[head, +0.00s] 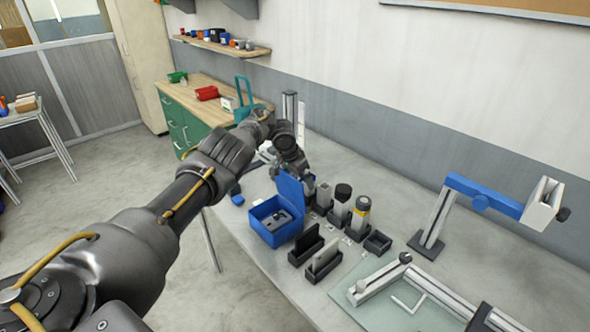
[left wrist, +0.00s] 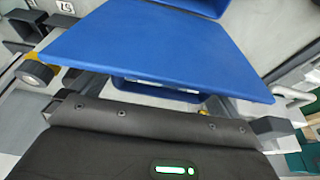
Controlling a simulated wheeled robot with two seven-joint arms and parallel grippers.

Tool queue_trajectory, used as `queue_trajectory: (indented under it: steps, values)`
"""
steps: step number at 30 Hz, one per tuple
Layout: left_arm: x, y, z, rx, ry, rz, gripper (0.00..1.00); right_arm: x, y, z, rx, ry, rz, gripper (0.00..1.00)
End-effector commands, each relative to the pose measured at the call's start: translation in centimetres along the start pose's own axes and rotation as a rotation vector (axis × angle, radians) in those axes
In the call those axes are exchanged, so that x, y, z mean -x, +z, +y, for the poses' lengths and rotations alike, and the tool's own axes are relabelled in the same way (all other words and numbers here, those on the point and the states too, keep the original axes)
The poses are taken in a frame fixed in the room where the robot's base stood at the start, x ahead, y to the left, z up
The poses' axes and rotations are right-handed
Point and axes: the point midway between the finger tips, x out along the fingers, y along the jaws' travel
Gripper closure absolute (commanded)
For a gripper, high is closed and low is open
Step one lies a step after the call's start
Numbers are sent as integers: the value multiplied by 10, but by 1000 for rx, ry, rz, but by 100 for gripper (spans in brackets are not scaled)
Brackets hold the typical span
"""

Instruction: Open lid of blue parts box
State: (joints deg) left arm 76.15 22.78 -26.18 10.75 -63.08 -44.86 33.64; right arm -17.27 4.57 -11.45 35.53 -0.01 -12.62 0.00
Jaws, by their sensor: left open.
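The blue parts box (head: 268,235) stands on the grey bench, with small grey parts showing inside. Its blue lid (head: 290,190) is up, standing steeply from the box's back edge, so the box is open. My left gripper (head: 306,180) is just behind and beside the raised lid, near its upper right side. In the left wrist view the lid (left wrist: 165,45) fills the upper middle, close in front of the gripper. The gripper is open; whether it touches the lid I cannot tell. My right gripper is not in view.
Black slotted holders (head: 315,256) stand close to the right of the box, with dark-capped cylinders (head: 342,200) behind them. A small black tray (head: 377,243) is further right. A blue-armed stand (head: 480,195) and a metal rail fixture (head: 430,290) occupy the bench's right part.

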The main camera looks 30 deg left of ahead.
Motion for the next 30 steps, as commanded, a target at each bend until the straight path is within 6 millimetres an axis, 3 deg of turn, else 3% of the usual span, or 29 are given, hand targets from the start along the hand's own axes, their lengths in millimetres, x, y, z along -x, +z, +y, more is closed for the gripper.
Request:
queue_trajectory:
  steps: [4, 11, 13, 20, 30]
  values:
    - [25, -1, -2, -5, -4, -1, 0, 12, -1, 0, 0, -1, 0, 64]
    - [71, 0, -1, -3, -1, -1, 0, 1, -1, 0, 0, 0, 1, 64]
    - [87, -2, 0, 0, 1, -7, 0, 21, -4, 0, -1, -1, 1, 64]
    - [98, -1, 0, 0, 2, -8, 0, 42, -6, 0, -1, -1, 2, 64]
    - [99, 0, 0, -1, 3, -7, 0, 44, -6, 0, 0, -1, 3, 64]
